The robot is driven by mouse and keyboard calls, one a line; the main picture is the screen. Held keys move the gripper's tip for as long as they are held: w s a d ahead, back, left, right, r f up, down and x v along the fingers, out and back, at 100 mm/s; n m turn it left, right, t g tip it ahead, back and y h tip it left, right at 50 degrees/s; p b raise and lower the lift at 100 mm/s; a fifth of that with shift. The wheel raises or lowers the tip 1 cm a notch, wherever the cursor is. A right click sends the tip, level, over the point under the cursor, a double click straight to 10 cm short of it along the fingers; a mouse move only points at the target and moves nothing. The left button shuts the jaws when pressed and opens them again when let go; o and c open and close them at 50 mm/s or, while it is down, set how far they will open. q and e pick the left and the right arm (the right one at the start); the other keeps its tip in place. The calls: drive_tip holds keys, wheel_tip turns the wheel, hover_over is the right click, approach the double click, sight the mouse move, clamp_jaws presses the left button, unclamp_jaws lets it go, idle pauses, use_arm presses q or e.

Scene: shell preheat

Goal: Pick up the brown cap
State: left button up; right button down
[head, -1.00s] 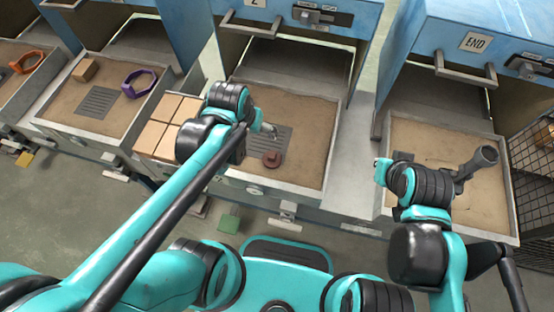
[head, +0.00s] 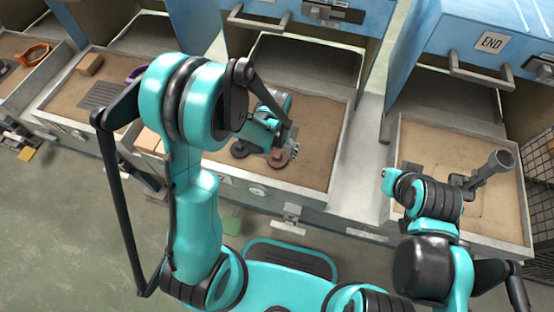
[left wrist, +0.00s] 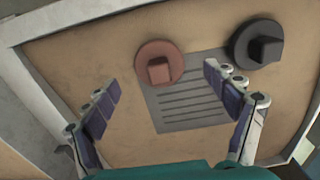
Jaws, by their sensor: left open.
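The brown cap (head: 278,158) is a round disc with a raised block on top. It lies on the sand of the middle tray, and in the left wrist view (left wrist: 159,62) it sits at the edge of a grey slotted plate (left wrist: 190,98). My left gripper (head: 288,140) is over that tray, close to the cap. In the left wrist view its fingers (left wrist: 160,77) are spread and empty, with the cap seen beyond and between their tips. My right arm (head: 436,200) is by the END tray; I cannot make out its gripper's fingers.
A dark cap (left wrist: 257,42) lies close to the brown one, beside the plate's upper right corner. The tray's pale raised rim (left wrist: 40,28) surrounds the sand. A dark tube (head: 490,168) stands in the END tray (head: 517,190). A purple ring (head: 136,75) lies in the tray to the left.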

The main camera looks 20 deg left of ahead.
sight(277, 154)
use_arm(q)
wheel_tip(277, 154, down, 4)
drive_tip(key=shift+w+f+b, duration=0.1)
drive_tip(key=shift+b, duration=0.75)
drive_tip(key=shift+c, duration=1)
drive_tip(key=c, duration=1)
drive_tip(key=shift+c, duration=0.2)
drive_tip(key=shift+r, duration=0.2)
